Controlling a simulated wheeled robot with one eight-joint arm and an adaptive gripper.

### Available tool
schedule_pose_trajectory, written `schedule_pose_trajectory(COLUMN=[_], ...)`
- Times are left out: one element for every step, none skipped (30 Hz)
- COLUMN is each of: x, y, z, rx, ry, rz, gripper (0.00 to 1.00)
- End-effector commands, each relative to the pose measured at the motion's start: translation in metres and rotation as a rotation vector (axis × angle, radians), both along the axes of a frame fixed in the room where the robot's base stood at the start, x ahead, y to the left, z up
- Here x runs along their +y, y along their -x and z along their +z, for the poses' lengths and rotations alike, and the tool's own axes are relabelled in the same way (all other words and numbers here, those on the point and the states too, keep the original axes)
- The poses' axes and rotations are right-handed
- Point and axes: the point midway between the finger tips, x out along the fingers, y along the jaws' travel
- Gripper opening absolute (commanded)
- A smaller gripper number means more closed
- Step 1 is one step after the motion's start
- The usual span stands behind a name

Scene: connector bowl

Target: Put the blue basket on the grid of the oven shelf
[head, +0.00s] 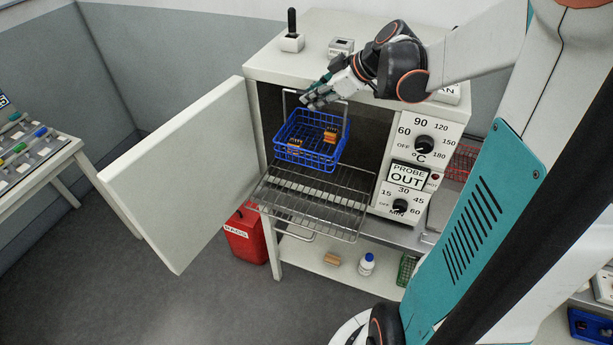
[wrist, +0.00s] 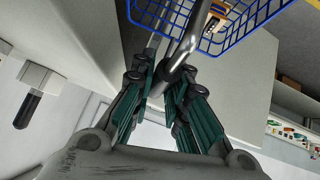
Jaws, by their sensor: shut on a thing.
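The blue basket (head: 307,151) is a wire basket with a metal handle and orange-brown connectors inside. In the head view it hangs at the open mouth of the oven, above the rear part of the pulled-out shelf grid (head: 315,200). Whether its bottom touches the grid I cannot tell. My gripper (head: 312,99) is shut on the basket's handle, just above it. In the wrist view my gripper (wrist: 163,95) has its green-padded fingers around the handle bar, and the basket (wrist: 235,48) shows at the top. The far end of the grid is hidden behind the basket.
The oven door (head: 175,175) stands wide open on the left. The control panel (head: 420,150) is right of the opening. A red bin (head: 246,237) stands below on the left. A bottle (head: 366,264) is on the lower shelf. The front of the grid is bare.

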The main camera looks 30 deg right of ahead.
Motion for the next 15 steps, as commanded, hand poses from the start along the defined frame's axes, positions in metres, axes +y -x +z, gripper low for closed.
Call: schedule_pose_trajectory(x=[0.000, 0.000, 0.000, 0.000, 0.000, 0.000, 0.000, 0.000, 0.000, 0.000, 0.000, 0.000, 0.000, 0.000, 0.000], y=[0.000, 0.000, 0.000, 0.000, 0.000, 0.000, 0.000, 0.000, 0.000, 0.000, 0.000, 0.000, 0.000, 0.000, 0.000], z=[-0.007, -0.011, -0.019, -0.025, -0.031, -0.040, -0.046, -0.052, -0.059, -0.065, -0.071, -0.079, -0.085, -0.090, -0.098], rx=[0.000, 0.000, 0.000, 0.000, 0.000, 0.000, 0.000, 0.000, 0.000, 0.000, 0.000, 0.000, 0.000, 0.000, 0.000], ry=[0.000, 0.000, 0.000, 0.000, 0.000, 0.000, 0.000, 0.000, 0.000, 0.000, 0.000, 0.000, 0.000, 0.000, 0.000], rz=[0.000, 0.000, 0.000, 0.000, 0.000, 0.000, 0.000, 0.000, 0.000, 0.000, 0.000, 0.000, 0.000, 0.000, 0.000], gripper=[0.00, 0.00, 0.00, 0.00, 0.00, 0.00, 0.00, 0.00, 0.00, 0.00, 0.00, 0.00, 0.00, 0.00, 0.00])
